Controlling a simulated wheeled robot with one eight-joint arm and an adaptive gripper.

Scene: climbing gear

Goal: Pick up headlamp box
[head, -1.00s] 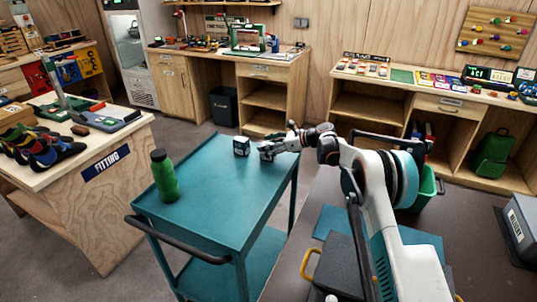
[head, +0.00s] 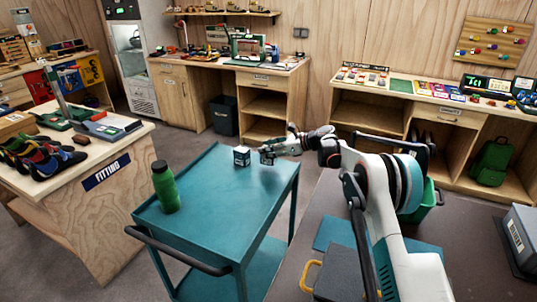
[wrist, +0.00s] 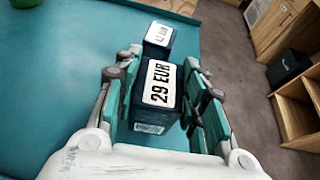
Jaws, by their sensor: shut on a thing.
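My gripper (head: 266,153) is over the far right part of the teal cart (head: 215,205). In the wrist view its fingers (wrist: 160,105) are closed on both sides of a dark blue box (wrist: 155,121), which I take as the headlamp box. A white label reading "29 EUR" is on its top, and a barcode shows on its near side. In the head view this box is mostly hidden by the gripper. A second dark box (head: 241,157) with a white label stands on the cart just left of my gripper. It also shows beyond the held box in the wrist view (wrist: 157,42).
A green bottle (head: 165,188) stands on the cart's left side. The cart's middle is clear. A wooden fitting counter (head: 95,215) with shoes is at left. Wooden benches (head: 420,105) line the back wall. A green crate (head: 425,205) is behind my arm.

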